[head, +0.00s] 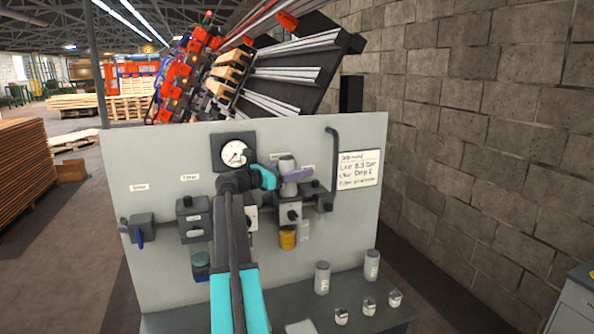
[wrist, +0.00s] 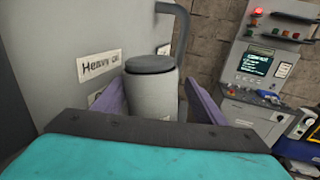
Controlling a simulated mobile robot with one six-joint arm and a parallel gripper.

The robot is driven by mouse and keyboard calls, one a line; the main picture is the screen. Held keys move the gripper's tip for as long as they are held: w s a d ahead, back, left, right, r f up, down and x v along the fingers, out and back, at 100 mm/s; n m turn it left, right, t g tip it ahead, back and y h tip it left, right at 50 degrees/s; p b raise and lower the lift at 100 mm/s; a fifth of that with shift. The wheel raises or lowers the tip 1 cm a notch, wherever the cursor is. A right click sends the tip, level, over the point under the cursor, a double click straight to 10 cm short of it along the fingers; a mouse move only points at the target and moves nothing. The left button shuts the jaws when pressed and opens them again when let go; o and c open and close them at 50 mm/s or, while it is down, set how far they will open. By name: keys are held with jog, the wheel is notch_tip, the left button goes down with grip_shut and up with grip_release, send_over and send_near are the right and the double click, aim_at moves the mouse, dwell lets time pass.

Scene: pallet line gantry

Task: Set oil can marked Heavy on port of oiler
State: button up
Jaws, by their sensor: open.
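A grey cylindrical can (head: 287,163) with a darker lid stands upright at the top of the oiler (head: 290,212), which has an amber bowl below. Whether its base is fully seated on the port is hidden by my gripper. My gripper (head: 289,176) is open at the can, with one purple finger on each side. In the wrist view the can (wrist: 152,88) stands between the two spread fingers, and my gripper (wrist: 155,103) shows no clear grip on it. The can's own marking cannot be read. A "Heavy Oil" label (wrist: 97,66) is on the panel beside it.
The grey panel (head: 150,260) carries a gauge (head: 235,152), a filter unit (head: 193,217), a valve with a blue handle (head: 138,230) and a bent pipe (head: 333,160). Grey canisters (head: 322,278) and small jars (head: 368,306) stand on the shelf below. A control cabinet (wrist: 255,75) stands right.

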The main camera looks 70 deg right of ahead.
jog(key=b+v, duration=0.3)
jog(key=v, duration=0.9)
jog(key=shift+b, duration=0.35)
jog(key=shift+r, duration=0.15)
dwell(0.5)
